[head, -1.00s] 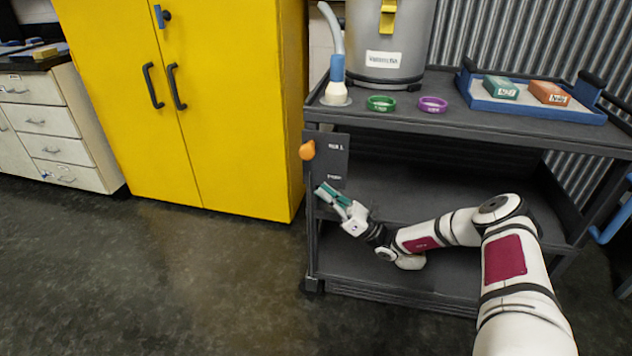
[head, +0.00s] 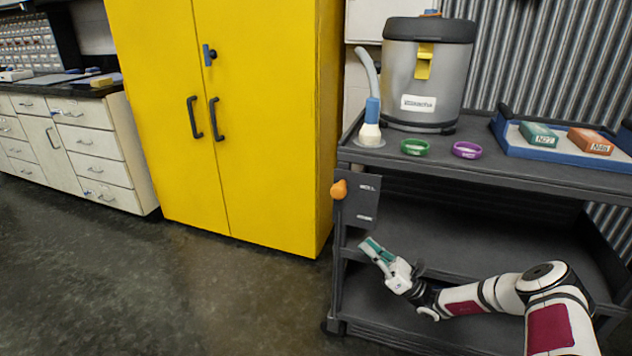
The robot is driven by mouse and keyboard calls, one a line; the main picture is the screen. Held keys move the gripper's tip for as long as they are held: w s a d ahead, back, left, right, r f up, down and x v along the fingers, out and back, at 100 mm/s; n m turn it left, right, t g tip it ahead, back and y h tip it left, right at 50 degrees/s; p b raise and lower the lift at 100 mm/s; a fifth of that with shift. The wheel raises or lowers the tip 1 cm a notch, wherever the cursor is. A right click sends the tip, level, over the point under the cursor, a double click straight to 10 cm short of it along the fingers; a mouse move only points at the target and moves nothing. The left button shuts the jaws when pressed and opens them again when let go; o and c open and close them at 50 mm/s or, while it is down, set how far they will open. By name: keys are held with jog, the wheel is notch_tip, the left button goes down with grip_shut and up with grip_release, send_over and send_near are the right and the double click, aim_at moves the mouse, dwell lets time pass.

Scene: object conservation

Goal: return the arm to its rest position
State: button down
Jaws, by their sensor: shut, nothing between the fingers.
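My gripper (head: 374,250) has teal fingers and a white body. It is at the left front of the dark grey cart (head: 470,165), below the small panel (head: 359,200) with an orange knob (head: 339,189). The fingers are shut with nothing between them and point up and to the left. My white arm with dark red patches reaches in from the lower right, in front of the cart's lower shelves.
On the cart top stand a grey canister (head: 427,75) with a hose, a green ring (head: 415,147), a purple ring (head: 466,150) and a blue tray (head: 560,152) holding a teal box and an orange box. A yellow cabinet (head: 265,130) stands left. The floor (head: 220,300) before it is clear.

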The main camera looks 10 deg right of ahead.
jog(key=s+a+r+n+g+h, duration=0.8)
jog(key=s+a+r+n+g, duration=0.75)
jog(key=r+n+g, duration=0.3)
jog(key=s+d+r+n+h, duration=0.15)
jog(key=s+r+h, duration=0.25)
jog(key=s, duration=0.5)
jog(key=s+d+r+n+h, duration=0.1)
jog(key=s+r+n+h, duration=0.3)
jog(key=s, duration=0.4)
jog(key=s+d+n+t+h, duration=0.1)
jog(key=s+d+t+h, duration=0.15)
jog(key=s, duration=0.45)
jog(key=s+d+n+t+h, duration=0.2)
jog(key=s+d, duration=0.1)
jog(key=s, duration=0.4)
notch_tip(320, 180, up, 28)
jog(key=t+p, duration=0.4)
jog(key=p, duration=2.2)
jog(key=shift+d+p, duration=0.3)
jog(key=shift+d, duration=0.15)
